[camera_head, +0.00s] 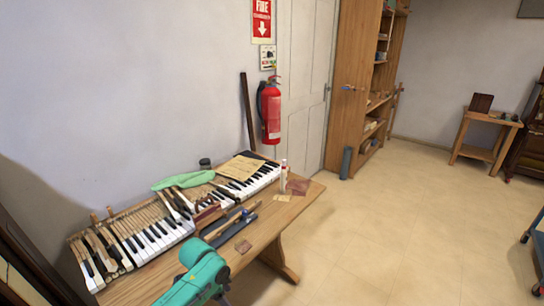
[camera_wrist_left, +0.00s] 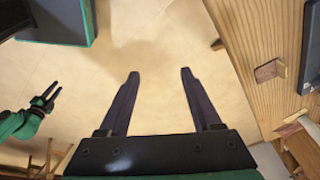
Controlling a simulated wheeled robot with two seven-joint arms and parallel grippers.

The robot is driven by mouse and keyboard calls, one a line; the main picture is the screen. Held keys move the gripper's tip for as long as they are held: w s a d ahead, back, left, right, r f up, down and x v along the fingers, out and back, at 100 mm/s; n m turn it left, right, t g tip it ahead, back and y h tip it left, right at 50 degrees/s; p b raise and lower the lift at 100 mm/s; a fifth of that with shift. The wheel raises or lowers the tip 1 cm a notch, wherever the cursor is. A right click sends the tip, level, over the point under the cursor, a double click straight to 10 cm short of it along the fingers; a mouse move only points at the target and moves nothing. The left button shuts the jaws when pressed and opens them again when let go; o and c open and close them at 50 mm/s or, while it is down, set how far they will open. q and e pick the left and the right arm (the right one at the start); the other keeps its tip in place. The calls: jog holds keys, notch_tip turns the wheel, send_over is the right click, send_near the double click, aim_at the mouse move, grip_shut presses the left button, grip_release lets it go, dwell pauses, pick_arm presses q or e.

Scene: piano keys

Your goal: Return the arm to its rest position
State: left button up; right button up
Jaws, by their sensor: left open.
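My left gripper (camera_wrist_left: 158,85) is in its wrist view with two dark fingers wide apart and nothing between them. Bare floor lies behind the fingers. A second gripper of mine, the right one (camera_wrist_left: 46,97), shows small at the left of that view with its fingers apart and empty. In the head view a teal link of my arm (camera_head: 198,274) is at the bottom, in front of the workbench (camera_head: 160,279); no fingers show there. The piano keyboard (camera_head: 160,236) lies on the bench with several keys lifted or loose.
A fire extinguisher (camera_head: 271,112) hangs on the wall. A wooden edge (camera_wrist_left: 245,60) runs right of my left gripper. Floor right of the bench is clear.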

pick_arm(q)
jog(key=s+a+f+n, duration=0.3)
jog(key=s+f, duration=0.2)
jog(key=f, duration=0.3)
jog(key=s+a+f+n+t+y+b, duration=0.1)
jog(key=s+a+f+n, duration=0.25)
jog(key=f, duration=0.55)
jog(key=s+a+f+n, duration=0.2)
jog(key=s+a+f, duration=0.1)
jog(key=s+f, duration=0.4)
jog(key=s+a+f+n, duration=0.1)
jog(key=s+f, duration=0.3)
jog(key=s, duration=0.4)
jog(key=s+a+f+n+g+y, duration=0.1)
jog(key=s+f, duration=0.2)
jog(key=s, duration=0.6)
jog(key=s+a+f+n, duration=0.1)
jog(key=s+f, duration=0.3)
jog(key=s, duration=0.5)
jog(key=shift+a+f+n+b, duration=0.25)
jog(key=shift+f+n+b, duration=0.1)
jog(key=shift+n, duration=0.1)
pick_arm(e)
jog(key=shift+s+f, duration=0.9)
jog(key=shift+f, duration=0.05)
